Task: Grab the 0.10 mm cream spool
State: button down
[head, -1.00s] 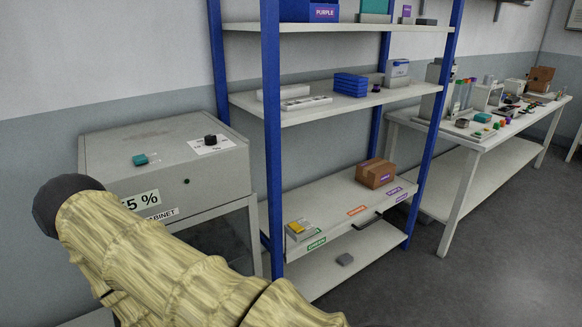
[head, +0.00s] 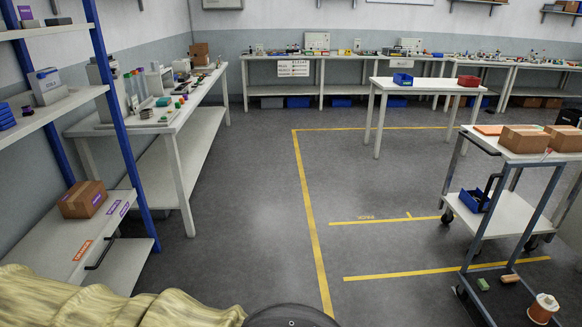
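A spool (head: 543,308) with pale flanges and a copper-brown winding stands low at the bottom right, by the foot of the cart. I cannot read any size on it, and I cannot tell whether it is the 0.10 mm cream spool. A small dark purple spool-like item (head: 28,109) sits on the blue-framed shelf at the left. Small items on the workbench (head: 170,118) are too small to identify. My arm's yellowish sleeve shows at the bottom left. My gripper is not in view.
A grey cart (head: 503,215) with boxes stands at the right. A small white table (head: 425,86) carries blue and red bins. Benches line the back wall. A blue-framed shelf (head: 117,115) is at the left. The grey floor (head: 240,240) between, with yellow tape lines, is clear.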

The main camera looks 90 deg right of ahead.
aim_at(543, 308)
jog(key=z, duration=5.1)
jog(key=i, duration=1.75)
jog(key=u, duration=1.1)
jog(key=i, duration=0.45)
jog(key=u, duration=0.5)
